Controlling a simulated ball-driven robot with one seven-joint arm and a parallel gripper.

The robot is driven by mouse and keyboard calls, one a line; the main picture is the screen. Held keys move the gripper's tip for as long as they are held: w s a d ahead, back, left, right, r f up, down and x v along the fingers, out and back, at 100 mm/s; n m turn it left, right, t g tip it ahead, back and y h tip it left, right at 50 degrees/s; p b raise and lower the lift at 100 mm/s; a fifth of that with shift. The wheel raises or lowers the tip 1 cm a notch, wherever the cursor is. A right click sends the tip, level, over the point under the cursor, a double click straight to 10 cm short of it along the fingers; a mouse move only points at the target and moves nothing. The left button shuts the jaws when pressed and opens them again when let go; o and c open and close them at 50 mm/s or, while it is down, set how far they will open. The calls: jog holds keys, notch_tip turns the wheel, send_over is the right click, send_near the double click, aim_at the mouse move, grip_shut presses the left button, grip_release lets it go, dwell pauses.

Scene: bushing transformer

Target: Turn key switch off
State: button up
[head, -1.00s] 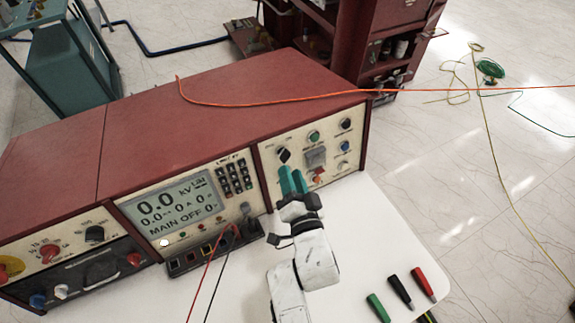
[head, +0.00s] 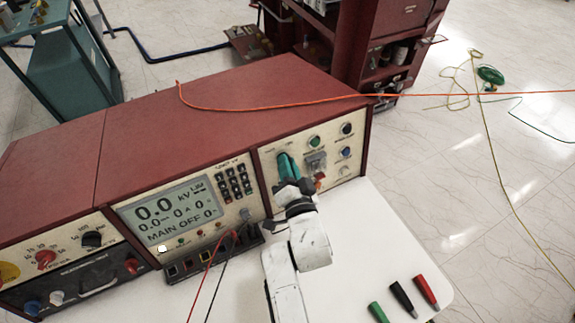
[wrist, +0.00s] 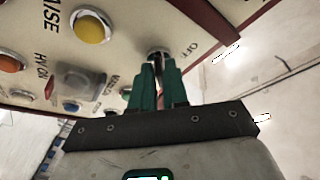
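The key switch (wrist: 158,52) is on the cream panel at the right end of the red console, beside the printed word OFF in the wrist view. My gripper (wrist: 160,66) has its green fingertips at the switch, one on each side, with only a narrow gap between them. It looks shut on the key. In the head view my gripper (head: 284,158) reaches the upper left of that panel, and its fingers hide the switch. The key's exact angle is hard to tell.
The display (head: 172,208) reads 0.0 kV and MAIN OFF. Close by on the panel are a green button (head: 314,142), a clear-covered button (head: 316,161) and a black knob (head: 347,129). Green, black and red plugs (head: 404,298) lie on the white table. An orange cable (head: 270,104) crosses the console top.

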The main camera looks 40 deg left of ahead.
grip_shut()
jog(key=shift+n, duration=0.4)
jog(key=shift+w+d+r+n+g+y+b, duration=0.15)
jog(key=shift+n+g+y, duration=0.8)
jog(key=shift+n, duration=2.7)
jog(key=shift+w+a+n+g+y+b, duration=0.15)
jog(key=shift+n+g, duration=1.5)
jog(key=shift+n, duration=1.95)
jog(key=shift+w+d+r+n+g+y+b, duration=0.15)
jog(key=shift+n+g+y, duration=0.75)
jog(key=shift+n, duration=2.75)
jog(key=shift+s+g+h, duration=0.15)
jog(key=shift+g+h, duration=0.25)
